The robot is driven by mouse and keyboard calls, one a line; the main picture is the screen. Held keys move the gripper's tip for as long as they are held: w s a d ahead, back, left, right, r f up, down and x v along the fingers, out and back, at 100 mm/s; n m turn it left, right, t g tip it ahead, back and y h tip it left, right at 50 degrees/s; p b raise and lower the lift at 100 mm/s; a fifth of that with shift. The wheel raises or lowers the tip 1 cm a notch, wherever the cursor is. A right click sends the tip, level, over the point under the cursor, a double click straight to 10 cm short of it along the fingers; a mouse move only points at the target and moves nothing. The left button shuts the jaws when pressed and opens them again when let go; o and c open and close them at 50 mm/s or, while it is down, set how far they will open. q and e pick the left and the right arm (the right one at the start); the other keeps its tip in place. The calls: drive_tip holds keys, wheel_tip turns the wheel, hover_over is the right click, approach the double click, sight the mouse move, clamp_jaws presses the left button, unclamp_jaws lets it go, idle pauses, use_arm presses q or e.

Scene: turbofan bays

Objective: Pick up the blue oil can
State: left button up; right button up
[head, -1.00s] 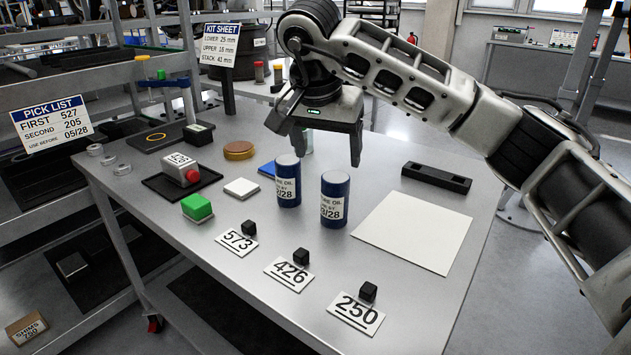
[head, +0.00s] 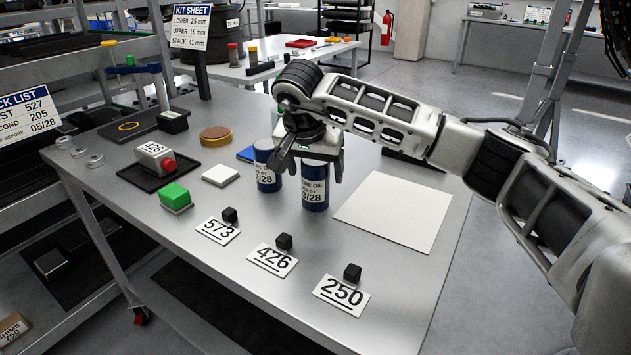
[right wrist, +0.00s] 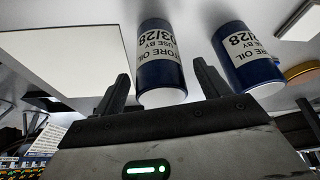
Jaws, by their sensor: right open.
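Two blue oil cans with white labels stand upright side by side on the grey bench: the left can (head: 266,172) and the right can (head: 315,192). My right gripper (head: 312,168) is open, low over the right can, and hides its top. In the right wrist view, the right can (right wrist: 161,72) stands in line with the gap between the open fingers (right wrist: 163,88). Its label shows "03/28". The left can (right wrist: 248,62) is outside the fingers, beyond the right one in that view. I cannot tell whether a finger touches a can. My left gripper is not in view.
Black blocks with cards 573 (head: 218,231), 426 (head: 272,261) and 250 (head: 342,295) line the front. A white sheet (head: 395,213) lies right of the cans. A green block (head: 175,197), white tile (head: 220,175) and brown disc (head: 215,136) lie left.

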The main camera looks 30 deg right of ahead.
drive_tip(key=shift+x, duration=1.6)
drive_tip(key=c, duration=1.1)
drive_tip(key=shift+r, duration=0.1)
drive_tip(key=shift+c, duration=0.5)
